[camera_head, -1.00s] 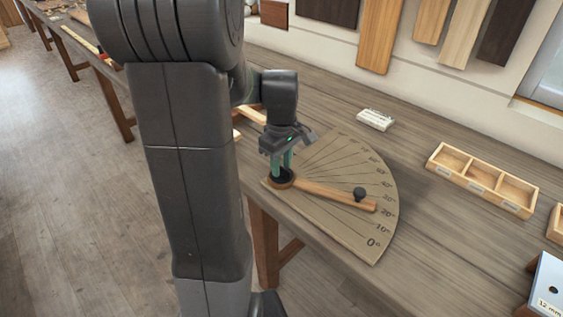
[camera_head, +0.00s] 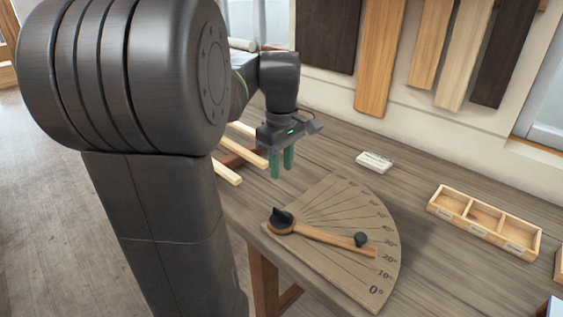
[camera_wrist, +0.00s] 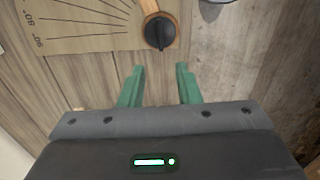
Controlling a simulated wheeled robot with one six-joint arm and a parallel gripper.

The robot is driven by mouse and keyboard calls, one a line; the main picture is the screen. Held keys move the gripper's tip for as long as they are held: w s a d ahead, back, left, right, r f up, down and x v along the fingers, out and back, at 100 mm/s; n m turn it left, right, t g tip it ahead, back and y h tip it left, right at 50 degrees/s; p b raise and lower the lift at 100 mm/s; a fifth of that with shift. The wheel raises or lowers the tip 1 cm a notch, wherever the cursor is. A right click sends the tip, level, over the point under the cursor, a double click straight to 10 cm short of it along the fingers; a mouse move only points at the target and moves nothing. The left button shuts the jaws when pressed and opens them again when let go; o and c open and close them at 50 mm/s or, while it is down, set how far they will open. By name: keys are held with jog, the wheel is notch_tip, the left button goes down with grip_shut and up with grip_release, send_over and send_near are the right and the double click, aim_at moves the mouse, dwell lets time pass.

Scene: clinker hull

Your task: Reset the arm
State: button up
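My gripper (camera_head: 282,163) hangs above the workbench with its green fingers pointing down. In the wrist view its two fingers (camera_wrist: 160,88) stand apart with nothing between them. The wooden pointer arm (camera_head: 322,238) lies across the fan-shaped angle board (camera_head: 335,203), near the 20° mark. A black pointed knob (camera_head: 281,217) sits at its pivot, and a small black knob (camera_head: 361,240) near its outer end. In the wrist view the pivot knob (camera_wrist: 159,31) is just beyond the fingertips, not touched.
A light wooden tray with compartments (camera_head: 484,221) stands at the right. A small pale block (camera_head: 374,162) lies behind the board. Pale wooden strips (camera_head: 227,173) lie left of my gripper. Boards (camera_head: 380,57) hang on the wall. The bench (camera_head: 415,180) between board and tray is clear.

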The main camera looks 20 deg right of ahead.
aim_at(281, 211)
dwell(0.5)
notch_tip(281, 211, down, 14)
jog(key=shift+r, duration=0.1)
dwell(0.5)
jog(key=shift+r, duration=0.1)
